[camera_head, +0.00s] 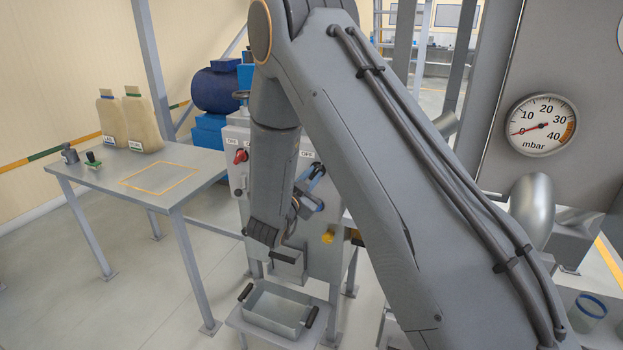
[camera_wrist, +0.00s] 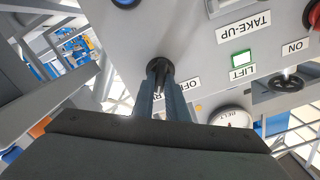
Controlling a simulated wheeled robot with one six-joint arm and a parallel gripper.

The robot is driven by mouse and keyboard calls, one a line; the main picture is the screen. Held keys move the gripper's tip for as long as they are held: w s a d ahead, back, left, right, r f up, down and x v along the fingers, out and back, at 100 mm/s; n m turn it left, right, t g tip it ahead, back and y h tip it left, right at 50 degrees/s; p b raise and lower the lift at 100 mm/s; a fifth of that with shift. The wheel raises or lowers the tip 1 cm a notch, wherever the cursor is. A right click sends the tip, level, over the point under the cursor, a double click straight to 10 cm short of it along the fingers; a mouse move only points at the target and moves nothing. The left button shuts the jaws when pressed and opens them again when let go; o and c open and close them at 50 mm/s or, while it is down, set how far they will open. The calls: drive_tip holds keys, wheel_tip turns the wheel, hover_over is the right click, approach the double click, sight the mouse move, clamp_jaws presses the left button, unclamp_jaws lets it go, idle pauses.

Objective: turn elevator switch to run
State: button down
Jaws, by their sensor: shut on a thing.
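The elevator switch, a small black knob (camera_wrist: 159,66) on the grey panel, sits between the fingertips of my gripper (camera_wrist: 161,84) in the wrist view. The two blue-grey fingers are shut on it from either side. White labels lie beside the fingers: one reads OFF upside down (camera_wrist: 190,83), and the other is mostly hidden by the fingers, with an R showing. I cannot tell which way the knob points. In the head view my arm covers much of the grey control cabinet (camera_head: 237,134), and the held switch cannot be made out clearly.
The panel also carries a lit green LIFT button (camera_wrist: 241,59), a BELT gauge (camera_wrist: 231,117), a black handwheel (camera_wrist: 286,82) and a red knob (camera_head: 240,156). A metal tray (camera_head: 275,308) stands low before the cabinet. A table (camera_head: 185,165) with jugs (camera_head: 143,124) stands left.

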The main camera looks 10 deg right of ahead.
idle(0.4)
drive_tip(key=c, duration=1.8)
unclamp_jaws()
drive_tip(key=shift+o, duration=0.2)
drive_tip(key=b+v, duration=0.2)
drive_tip(key=v, duration=0.6)
drive_tip(key=shift+w, duration=0.15)
